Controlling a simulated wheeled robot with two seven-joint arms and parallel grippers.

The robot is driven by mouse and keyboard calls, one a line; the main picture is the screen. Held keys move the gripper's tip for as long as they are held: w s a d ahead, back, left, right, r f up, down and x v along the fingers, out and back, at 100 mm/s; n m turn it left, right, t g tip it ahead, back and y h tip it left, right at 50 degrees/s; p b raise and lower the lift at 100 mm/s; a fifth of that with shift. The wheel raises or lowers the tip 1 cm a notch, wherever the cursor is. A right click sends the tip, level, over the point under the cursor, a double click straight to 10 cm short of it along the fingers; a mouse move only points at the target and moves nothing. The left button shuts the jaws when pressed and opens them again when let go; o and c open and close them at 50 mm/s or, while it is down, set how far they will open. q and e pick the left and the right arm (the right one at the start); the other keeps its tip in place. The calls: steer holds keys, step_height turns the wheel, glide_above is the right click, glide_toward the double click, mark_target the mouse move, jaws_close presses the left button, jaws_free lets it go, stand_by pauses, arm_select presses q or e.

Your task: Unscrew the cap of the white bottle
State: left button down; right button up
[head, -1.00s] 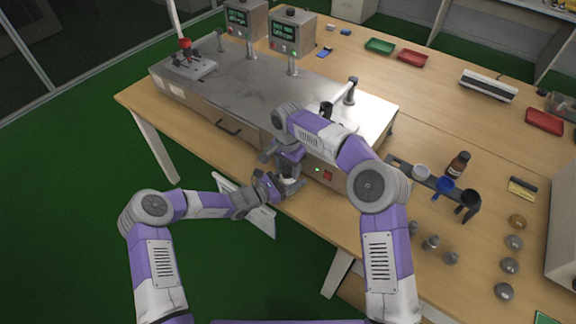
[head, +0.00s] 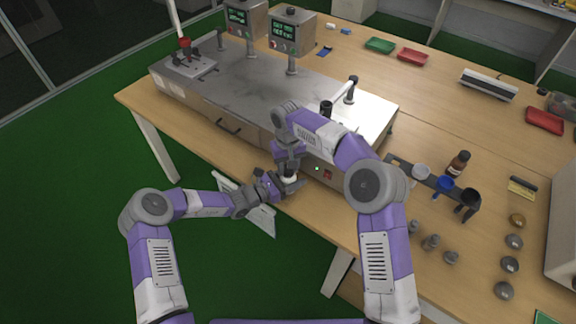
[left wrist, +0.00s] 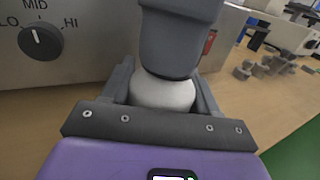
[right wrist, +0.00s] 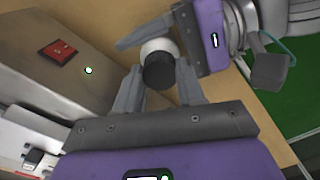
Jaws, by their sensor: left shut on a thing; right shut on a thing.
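The white bottle (head: 289,179) stands at the front edge of the table, with its white body also in the left wrist view (left wrist: 162,93). My left gripper (head: 285,185) is shut on its body from the left. The right wrist view shows the white bottle (right wrist: 156,47) with its black cap (right wrist: 159,73) towards my camera. My right gripper (right wrist: 160,88) comes from above, its fingers on either side of the cap and shut on it. A dark grey shape covers the bottle's top in the left wrist view; I cannot tell whether it is cap or finger.
A steel bench unit (head: 245,85) with a dial (left wrist: 41,41) and a red switch (right wrist: 58,50) stands close behind the bottle.

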steer(key=n, duration=0.7)
steer(key=shift+n, duration=0.3)
steer(key=n, duration=0.3)
steer(key=shift+n, duration=0.4)
steer(key=n, duration=0.4)
steer(key=shift+n, duration=0.4)
steer(key=shift+r, duration=0.2)
steer(key=shift+r, duration=0.95)
